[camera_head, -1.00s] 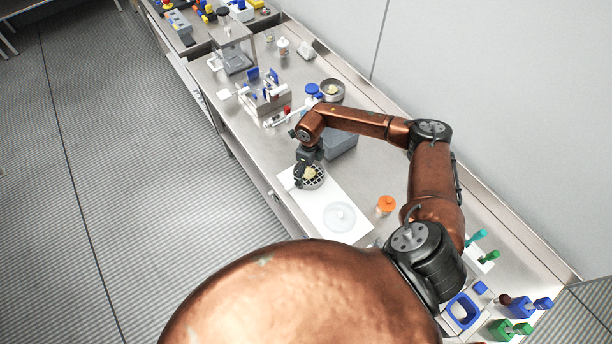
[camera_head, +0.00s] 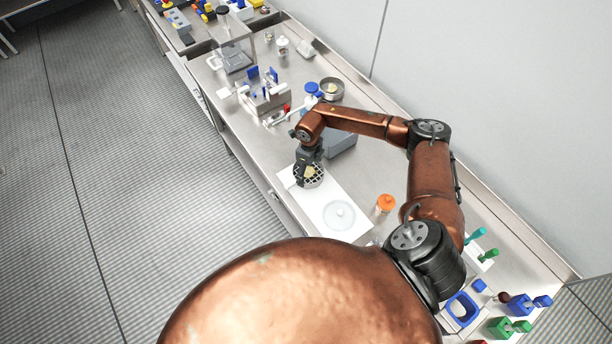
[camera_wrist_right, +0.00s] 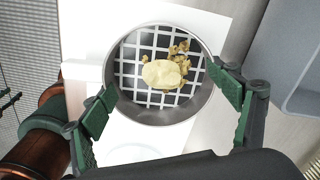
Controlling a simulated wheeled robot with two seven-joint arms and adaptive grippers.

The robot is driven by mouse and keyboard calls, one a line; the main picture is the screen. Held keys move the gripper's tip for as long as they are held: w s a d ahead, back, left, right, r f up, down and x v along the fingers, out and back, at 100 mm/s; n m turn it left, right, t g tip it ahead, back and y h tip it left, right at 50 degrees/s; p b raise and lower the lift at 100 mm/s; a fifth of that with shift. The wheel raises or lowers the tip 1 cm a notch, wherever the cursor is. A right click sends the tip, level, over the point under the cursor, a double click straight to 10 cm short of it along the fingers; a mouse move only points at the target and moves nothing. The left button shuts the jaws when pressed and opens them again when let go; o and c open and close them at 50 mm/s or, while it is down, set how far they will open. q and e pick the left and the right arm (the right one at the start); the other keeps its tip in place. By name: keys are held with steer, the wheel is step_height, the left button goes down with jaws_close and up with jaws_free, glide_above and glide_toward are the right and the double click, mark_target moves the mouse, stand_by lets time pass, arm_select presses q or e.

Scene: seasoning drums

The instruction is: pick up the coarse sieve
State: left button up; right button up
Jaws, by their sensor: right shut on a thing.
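The coarse sieve (camera_head: 316,183) is a round metal ring with a wide grid floor, over the upper end of a white mat (camera_head: 312,208). It fills the middle of the right wrist view (camera_wrist_right: 196,112), with a yellowish lump (camera_wrist_right: 162,74) and several crumbs on its grid. My right gripper (camera_wrist_right: 162,82) is shut on the sieve, with its green-padded fingers against opposite sides of the ring. In the head view the right gripper (camera_head: 303,175) partly hides the sieve. I cannot tell how far the sieve is above the mat. My left gripper is not in view.
A clear round disc (camera_head: 339,215) lies on the mat's near end. An orange-lidded jar (camera_head: 385,204) stands to its right. A grey bin (camera_head: 343,144) is behind the gripper, and another round pan (camera_head: 332,88) farther back. Blue and green items crowd the near right.

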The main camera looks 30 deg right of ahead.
mark_target(309, 175)
steer(key=shift+r, duration=0.3)
step_height(309, 175, up, 2)
steer(key=shift+w+r+b, duration=0.1)
steer(key=shift+r+b, duration=0.15)
steer(key=shift+b, duration=0.5)
steer(key=s+a+r+b, duration=0.2)
steer(key=s+a+r, duration=0.1)
steer(key=s+r, duration=0.6)
steer(key=s, duration=0.4)
steer(key=shift+s+r, duration=0.4)
